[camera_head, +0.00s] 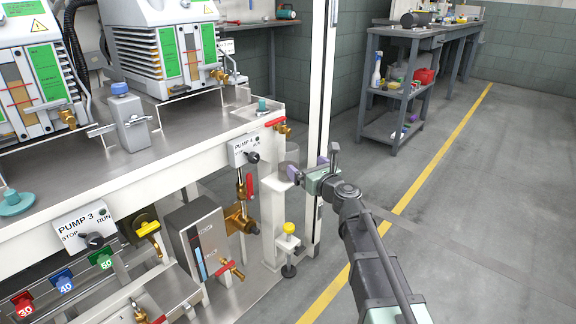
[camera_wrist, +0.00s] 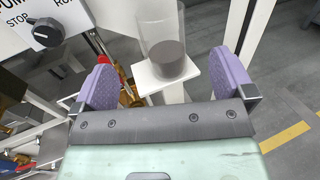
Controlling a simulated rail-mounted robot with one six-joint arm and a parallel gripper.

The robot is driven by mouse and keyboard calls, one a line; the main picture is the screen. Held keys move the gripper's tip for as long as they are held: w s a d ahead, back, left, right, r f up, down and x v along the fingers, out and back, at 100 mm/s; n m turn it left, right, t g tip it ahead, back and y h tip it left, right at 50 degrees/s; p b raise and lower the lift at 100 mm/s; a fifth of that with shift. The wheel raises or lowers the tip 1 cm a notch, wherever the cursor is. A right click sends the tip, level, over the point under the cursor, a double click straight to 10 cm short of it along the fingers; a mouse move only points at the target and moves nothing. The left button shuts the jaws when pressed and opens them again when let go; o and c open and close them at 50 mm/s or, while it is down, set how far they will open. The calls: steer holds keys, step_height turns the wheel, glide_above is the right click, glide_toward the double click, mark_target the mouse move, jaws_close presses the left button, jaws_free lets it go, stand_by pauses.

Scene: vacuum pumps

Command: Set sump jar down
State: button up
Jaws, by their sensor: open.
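The sump jar (camera_wrist: 163,45) is a clear cylinder with dark grey matter in its bottom. It stands upright on a small white shelf (camera_wrist: 142,82) in the wrist view. In the head view the jar (camera_head: 291,157) is faint and partly hidden, beside the Pump 4 panel. My gripper (camera_head: 308,167) is open, its purple fingers spread. In the wrist view the fingers of my gripper (camera_wrist: 165,76) lie left and right of the jar, with a visible gap on each side. Nothing is held.
The Pump 4 panel (camera_head: 245,150) and brass valve (camera_head: 240,218) are close on the left. A white post (camera_head: 318,110) rises right behind my gripper. The floor to the right (camera_head: 480,210) is clear, with a yellow line. A grey shelf cart (camera_head: 388,127) stands farther back.

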mark_target(293, 155)
steer(key=x, duration=1.1)
steer(key=shift+d, duration=0.1)
steer(key=shift+s, duration=0.1)
steer(key=c, duration=1.5)
